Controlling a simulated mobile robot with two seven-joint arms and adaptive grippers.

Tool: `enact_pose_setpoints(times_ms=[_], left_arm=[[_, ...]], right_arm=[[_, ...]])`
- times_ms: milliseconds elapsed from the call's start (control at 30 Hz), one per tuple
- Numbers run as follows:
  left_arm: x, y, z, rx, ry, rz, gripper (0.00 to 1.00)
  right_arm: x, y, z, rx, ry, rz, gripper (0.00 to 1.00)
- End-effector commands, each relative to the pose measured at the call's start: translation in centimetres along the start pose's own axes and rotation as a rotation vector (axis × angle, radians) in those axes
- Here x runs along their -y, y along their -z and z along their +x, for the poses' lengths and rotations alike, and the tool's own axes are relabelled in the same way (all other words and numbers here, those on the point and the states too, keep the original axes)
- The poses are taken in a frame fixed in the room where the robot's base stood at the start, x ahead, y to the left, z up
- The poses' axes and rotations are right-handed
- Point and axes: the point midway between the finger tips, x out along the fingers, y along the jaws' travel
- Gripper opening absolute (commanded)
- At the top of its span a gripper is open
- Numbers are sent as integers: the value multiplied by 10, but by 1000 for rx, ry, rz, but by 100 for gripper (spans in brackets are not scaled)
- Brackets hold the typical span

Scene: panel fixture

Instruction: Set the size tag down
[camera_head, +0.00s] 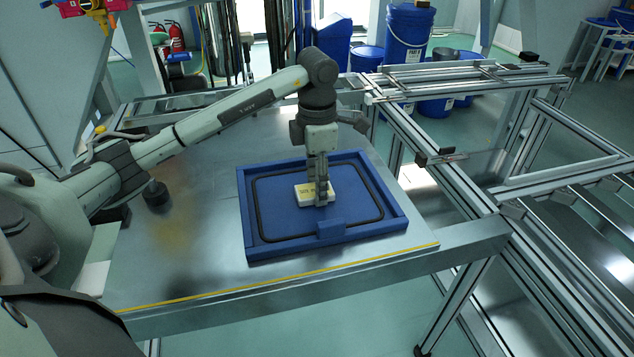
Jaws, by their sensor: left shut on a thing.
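The size tag (304,192) is a small pale cream block with dark marks on its top. It is low over or on the floor of a blue tray (279,253), near the tray's middle. I cannot tell whether it touches the tray floor. My left gripper (320,198) points straight down and is shut on the tag. The fingers hide part of the tag's right side. My right gripper is not in view.
The tray has raised walls, a black loop line on its floor and a blue block (331,229) at its front. It stands on a metal table (200,230) with free room at left. An aluminium frame (465,190) stands at right.

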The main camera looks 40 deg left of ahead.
Motion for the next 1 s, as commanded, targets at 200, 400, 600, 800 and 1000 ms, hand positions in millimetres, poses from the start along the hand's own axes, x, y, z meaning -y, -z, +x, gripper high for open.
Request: enact_pose_setpoints(times_ms=[200, 400, 600, 800, 1000], left_arm=[[0, 0, 2, 0, 0, 0, 47], [0, 0, 2, 0, 0, 0, 63], [0, 0, 2, 0, 0, 0, 63], [-1, 0, -14, 2, -2, 0, 63], [-1, -1, -58, 4, -4, 0, 63]], right_arm=[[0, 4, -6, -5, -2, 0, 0], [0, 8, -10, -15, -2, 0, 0], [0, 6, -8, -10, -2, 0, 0], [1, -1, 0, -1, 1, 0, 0], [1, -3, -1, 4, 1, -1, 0]])
